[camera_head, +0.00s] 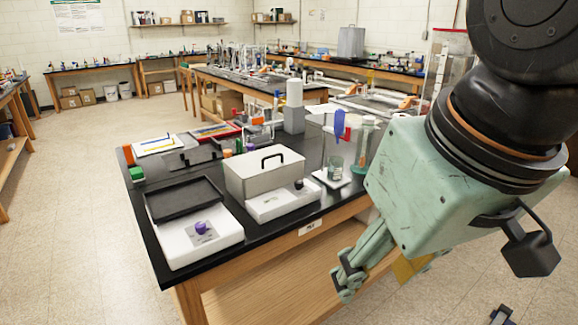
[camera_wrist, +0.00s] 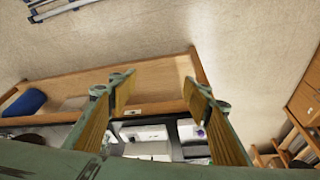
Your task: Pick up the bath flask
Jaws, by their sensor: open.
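I cannot make out a flask that is clearly the bath flask. A grey lidded box with a black handle, which looks like a water bath (camera_head: 262,178), stands on the black bench; its inside is hidden by the lid. A small glass vessel (camera_head: 335,170) stands on a white plate to its right; I cannot tell whether it is a flask or a beaker. My gripper (camera_head: 385,278) hangs in front of the bench's front edge, well apart from these things. In the wrist view my gripper (camera_wrist: 158,90) has its fingers wide apart with nothing between them.
A white hot plate with a purple knob (camera_head: 201,229) and a black tray (camera_head: 184,198) lie at the bench's near left. A tall glass cylinder (camera_head: 367,140) and a grey block with a white top (camera_head: 294,105) stand behind. The floor at left (camera_head: 75,240) is clear.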

